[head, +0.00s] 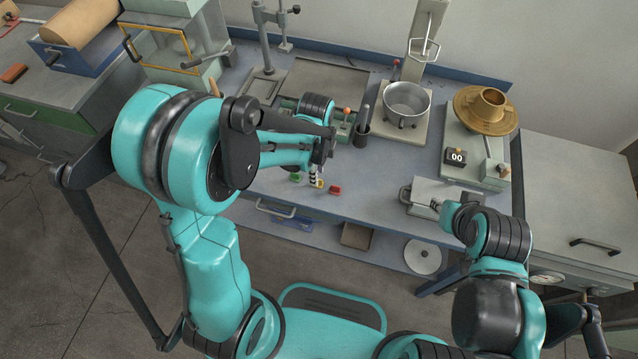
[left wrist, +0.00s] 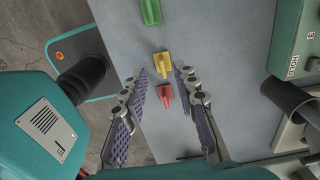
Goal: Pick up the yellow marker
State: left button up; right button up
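The yellow marker (left wrist: 162,64) is a small block-like piece on the bench, between a green one (left wrist: 150,12) and a red one (left wrist: 164,95). In the head view the yellow marker (head: 320,184) is partly hidden by my left gripper (head: 317,176), which points down over it. In the left wrist view my left gripper (left wrist: 161,72) is open and empty, its fingertips on either side of the yellow marker; I cannot tell their height above the bench. My right gripper (head: 407,198) is at the bench's front right, by a grey metal box, too small to read.
A steel pot (head: 406,103) stands on a plate at the back. A brass-coloured round piece (head: 485,108) sits on a grey-green device with a "00" display (head: 456,157) at the right. The grey metal box (head: 450,190) lies at the front right. Bench (head: 375,190) surface between is bare.

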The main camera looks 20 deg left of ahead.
pick_arm(q)
jog(key=f, duration=0.2)
jog(key=f+b, duration=0.1)
jog(key=f, duration=0.1)
jog(key=shift+w+d+f+b, duration=0.1)
jog(key=shift+w+d+b, duration=0.1)
jog(key=shift+b, duration=0.1)
jog(key=shift+c, duration=1)
grip_shut()
